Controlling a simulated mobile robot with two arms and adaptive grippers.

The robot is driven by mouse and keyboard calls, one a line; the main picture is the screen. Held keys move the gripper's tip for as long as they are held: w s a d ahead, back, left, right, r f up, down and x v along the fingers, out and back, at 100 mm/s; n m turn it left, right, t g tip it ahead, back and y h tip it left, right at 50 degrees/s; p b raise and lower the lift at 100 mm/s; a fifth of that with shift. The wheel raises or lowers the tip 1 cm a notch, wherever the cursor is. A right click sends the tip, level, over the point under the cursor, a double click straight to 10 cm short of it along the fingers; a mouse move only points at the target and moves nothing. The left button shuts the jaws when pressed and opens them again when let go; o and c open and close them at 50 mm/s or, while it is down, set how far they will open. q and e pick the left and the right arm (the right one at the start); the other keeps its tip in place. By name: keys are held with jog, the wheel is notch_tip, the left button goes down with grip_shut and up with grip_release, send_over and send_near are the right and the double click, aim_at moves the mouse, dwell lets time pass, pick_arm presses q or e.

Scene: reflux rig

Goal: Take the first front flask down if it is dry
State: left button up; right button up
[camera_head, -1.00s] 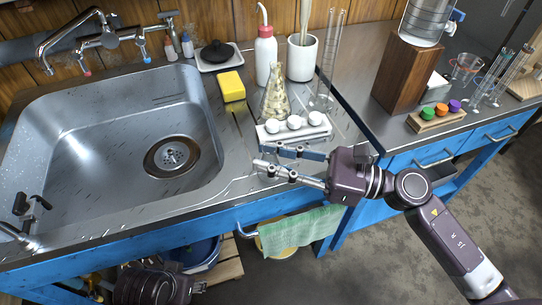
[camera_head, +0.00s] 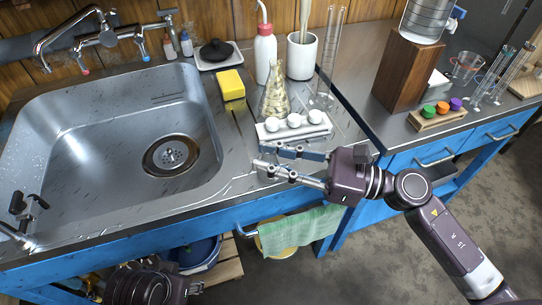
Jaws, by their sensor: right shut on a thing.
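A white rack (camera_head: 293,133) with three white round tops stands near the front of the steel counter, right of the sink. A clear conical glass vessel (camera_head: 274,98) with pale, patterned contents stands upright just behind it. My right gripper (camera_head: 262,158) comes in from the right, in front of the rack at the counter's front edge. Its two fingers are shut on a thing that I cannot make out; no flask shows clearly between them. Whether any flask is dry cannot be seen. My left gripper (camera_head: 195,288) is low at the bottom left, its fingers too small and dark to read.
The wet sink (camera_head: 110,130) fills the left. Behind the rack stand a red-capped wash bottle (camera_head: 265,58), a white pot (camera_head: 301,60) and a tall glass cylinder (camera_head: 330,65). A yellow sponge (camera_head: 231,85) lies by the sink. A green cloth (camera_head: 300,232) hangs below the arm.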

jog(key=o, duration=1.1)
jog(key=v, duration=1.2)
